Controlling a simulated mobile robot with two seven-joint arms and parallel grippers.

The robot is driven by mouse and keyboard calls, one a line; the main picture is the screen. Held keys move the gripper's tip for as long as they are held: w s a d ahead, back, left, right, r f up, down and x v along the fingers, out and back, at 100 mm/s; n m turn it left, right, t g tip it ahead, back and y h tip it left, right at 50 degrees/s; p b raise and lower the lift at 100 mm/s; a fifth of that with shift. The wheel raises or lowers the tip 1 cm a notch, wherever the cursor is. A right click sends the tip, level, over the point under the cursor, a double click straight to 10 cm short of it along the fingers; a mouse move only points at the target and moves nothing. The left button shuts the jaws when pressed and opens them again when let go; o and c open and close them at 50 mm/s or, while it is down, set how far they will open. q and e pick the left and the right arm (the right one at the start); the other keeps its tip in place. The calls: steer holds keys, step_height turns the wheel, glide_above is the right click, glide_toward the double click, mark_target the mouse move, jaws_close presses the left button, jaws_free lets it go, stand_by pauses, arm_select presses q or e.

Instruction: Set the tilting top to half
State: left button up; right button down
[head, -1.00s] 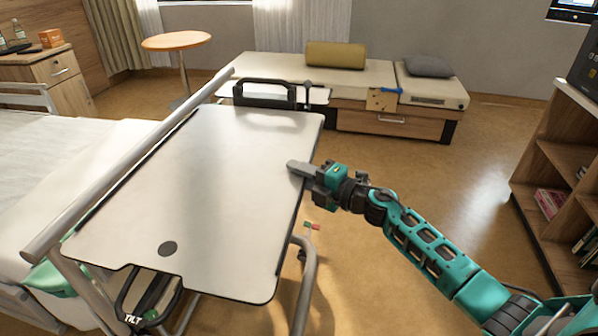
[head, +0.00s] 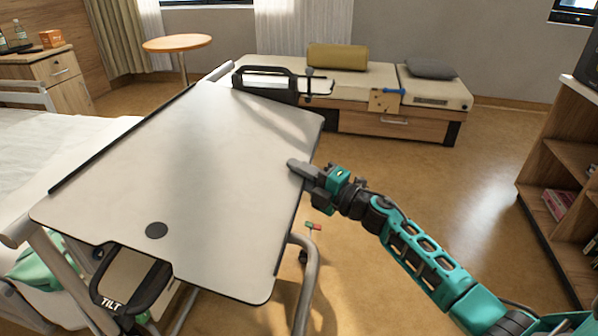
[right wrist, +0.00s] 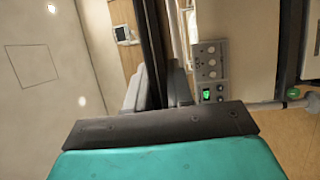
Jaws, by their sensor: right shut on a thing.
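The tilting top (head: 200,150) is a pale flat panel with dark edges and a dark round spot (head: 157,231) near its front. It is tilted, its left side raised above the bed side. A black handle marked TILT (head: 125,300) hangs under its front edge. My right gripper (head: 300,168) is at the top's right edge, shut on it. In the right wrist view its grey fingers (right wrist: 158,90) lie on either side of a dark upright strip, the top's edge (right wrist: 152,45). My left gripper is not in view.
The bed (head: 60,145) stands at the left, close to the top. A tubular frame leg (head: 305,280) stands below its right side. A bench (head: 365,85) is behind, a bookshelf (head: 560,170) at the right.

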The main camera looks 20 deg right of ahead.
steer(key=c, duration=1.2)
jaws_free()
steer(key=shift+c, duration=0.2)
steer(key=shift+s+d, duration=0.1)
steer(key=shift+s, duration=0.05)
arm_select(q)
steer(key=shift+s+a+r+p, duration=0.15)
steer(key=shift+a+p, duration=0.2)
steer(key=shift+p, duration=0.45)
arm_select(e)
steer(key=v, duration=1.2)
steer(key=shift+s+d, duration=0.2)
steer(key=shift+s, duration=0.1)
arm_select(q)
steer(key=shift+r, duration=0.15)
arm_select(e)
steer(key=shift+f, duration=0.15)
